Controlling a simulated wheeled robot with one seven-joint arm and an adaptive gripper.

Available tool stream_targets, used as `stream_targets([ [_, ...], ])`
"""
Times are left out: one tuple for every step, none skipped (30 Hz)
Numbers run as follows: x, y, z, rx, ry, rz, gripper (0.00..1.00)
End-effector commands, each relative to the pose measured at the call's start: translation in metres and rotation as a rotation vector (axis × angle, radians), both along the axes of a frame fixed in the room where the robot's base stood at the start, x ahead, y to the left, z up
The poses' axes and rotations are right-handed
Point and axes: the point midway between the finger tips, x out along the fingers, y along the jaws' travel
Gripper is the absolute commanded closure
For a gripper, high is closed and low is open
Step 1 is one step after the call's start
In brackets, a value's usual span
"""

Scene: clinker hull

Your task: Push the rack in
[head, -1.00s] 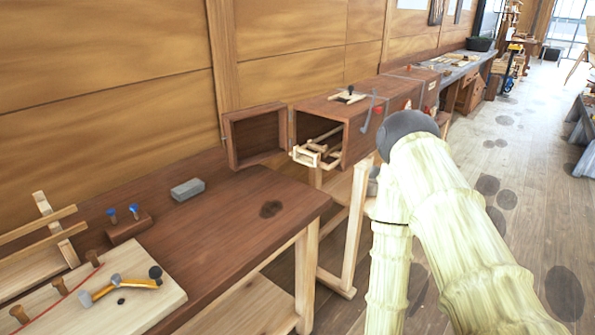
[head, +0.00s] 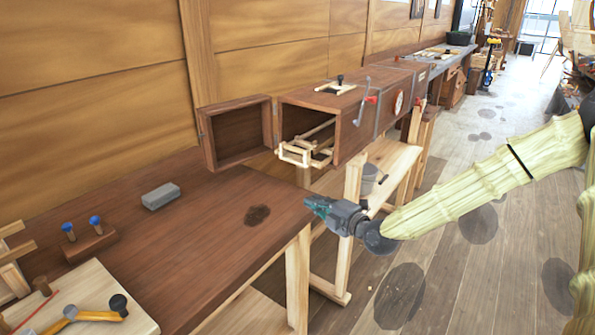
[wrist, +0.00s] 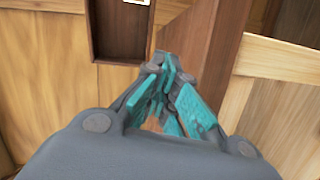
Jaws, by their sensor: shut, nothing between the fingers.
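The rack (head: 300,153) is a pale wooden frame that sticks partly out of the open end of a long brown wooden box (head: 352,128). The box's door (head: 237,132) is swung open to the left, its hollow inner side facing me. My gripper (head: 312,205) has teal finger pads and is shut and empty. In the head view it is near the bench's right corner, below and apart from the rack. In the wrist view my gripper (wrist: 172,78) points at brown wood, and I cannot make out the rack for certain there.
A brown bench (head: 200,240) fills the lower left, holding a grey block (head: 160,196), blue-topped pegs (head: 95,222) and a hammer (head: 85,314). A crank handle (head: 364,105) is on the box. The floor (head: 440,285) at right is clear.

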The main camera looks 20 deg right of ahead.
Motion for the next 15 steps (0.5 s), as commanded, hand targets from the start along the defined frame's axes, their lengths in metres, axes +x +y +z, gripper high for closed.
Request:
stream_targets([
  [0.005,-0.005,0.010,-0.025,-0.046,-0.002,1.00],
  [0.007,-0.008,0.016,-0.041,-0.069,-0.003,1.00],
  [0.009,-0.010,0.022,-0.058,-0.093,-0.003,1.00],
  [0.011,-0.011,0.026,-0.069,-0.110,-0.002,1.00],
  [0.012,-0.011,0.029,-0.078,-0.122,-0.001,1.00],
  [0.013,-0.011,0.032,-0.087,-0.134,0.001,1.00],
  [0.015,-0.010,0.034,-0.091,-0.139,0.002,1.00],
  [0.016,-0.009,0.034,-0.094,-0.143,0.003,1.00],
  [0.018,-0.007,0.034,-0.095,-0.144,0.005,1.00],
  [0.020,-0.005,0.034,-0.095,-0.144,0.006,1.00],
  [0.023,-0.003,0.034,-0.095,-0.144,0.008,1.00],
  [0.026,-0.001,0.034,-0.095,-0.143,0.009,1.00],
  [0.030,0.001,0.034,-0.095,-0.143,0.009,1.00],
  [0.033,0.003,0.034,-0.094,-0.143,0.010,1.00],
  [0.037,0.006,0.034,-0.093,-0.141,0.010,1.00],
])
